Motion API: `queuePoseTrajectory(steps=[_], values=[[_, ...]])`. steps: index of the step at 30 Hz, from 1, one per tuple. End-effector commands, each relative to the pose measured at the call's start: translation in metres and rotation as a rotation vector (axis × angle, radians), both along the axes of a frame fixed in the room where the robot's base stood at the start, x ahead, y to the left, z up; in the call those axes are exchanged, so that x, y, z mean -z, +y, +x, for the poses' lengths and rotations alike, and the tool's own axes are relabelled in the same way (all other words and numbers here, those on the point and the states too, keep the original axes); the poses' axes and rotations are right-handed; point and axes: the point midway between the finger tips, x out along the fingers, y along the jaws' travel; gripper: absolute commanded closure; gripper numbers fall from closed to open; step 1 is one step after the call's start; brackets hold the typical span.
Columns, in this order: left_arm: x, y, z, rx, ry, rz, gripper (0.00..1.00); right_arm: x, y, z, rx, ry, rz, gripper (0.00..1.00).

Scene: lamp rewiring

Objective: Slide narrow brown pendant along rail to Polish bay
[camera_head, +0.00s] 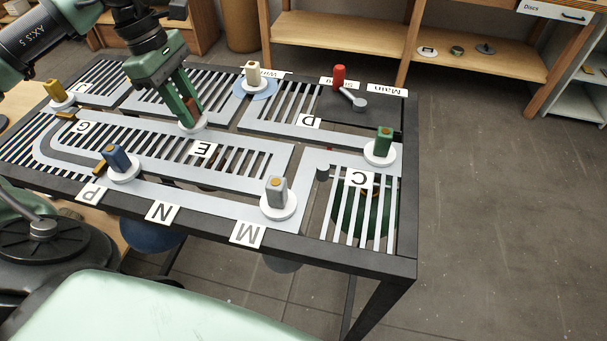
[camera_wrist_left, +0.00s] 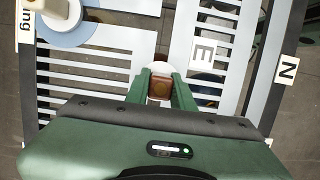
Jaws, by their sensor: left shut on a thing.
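The brown pendant (camera_head: 194,104) has a block-like top on a white disc (camera_head: 196,125), standing on the light grey rail plate between slotted panels. My left gripper (camera_head: 186,113) reaches down from above and is shut on the brown block. In the left wrist view the brown block (camera_wrist_left: 160,88) sits between the two green fingers (camera_wrist_left: 160,80), with the white disc just beyond. The part below the plate is mostly hidden. No label readable as Polish shows; a P tag (camera_head: 91,193) lies at the table's near left edge. My right gripper is not in view.
Other knobs stand on the rails: blue (camera_head: 118,158), grey (camera_head: 277,191), green (camera_head: 384,141), cream (camera_head: 253,72), yellow (camera_head: 55,91) and red (camera_head: 339,76). The E tag (camera_head: 202,150) lies near the held pendant. Grey rail near the gripper is bare.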

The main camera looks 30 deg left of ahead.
Motion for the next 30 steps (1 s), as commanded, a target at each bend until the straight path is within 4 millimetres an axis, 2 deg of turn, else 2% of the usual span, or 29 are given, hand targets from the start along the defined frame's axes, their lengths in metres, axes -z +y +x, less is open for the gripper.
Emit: queuePoseTrajectory(steps=[8, 30], values=[[0.005, 0.004, -0.002, -0.003, 0.012, 0.007, 1.00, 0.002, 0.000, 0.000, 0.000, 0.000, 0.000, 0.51], [0.005, 0.074, -0.019, -0.005, 0.012, 0.006, 1.00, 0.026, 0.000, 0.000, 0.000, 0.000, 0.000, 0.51]])
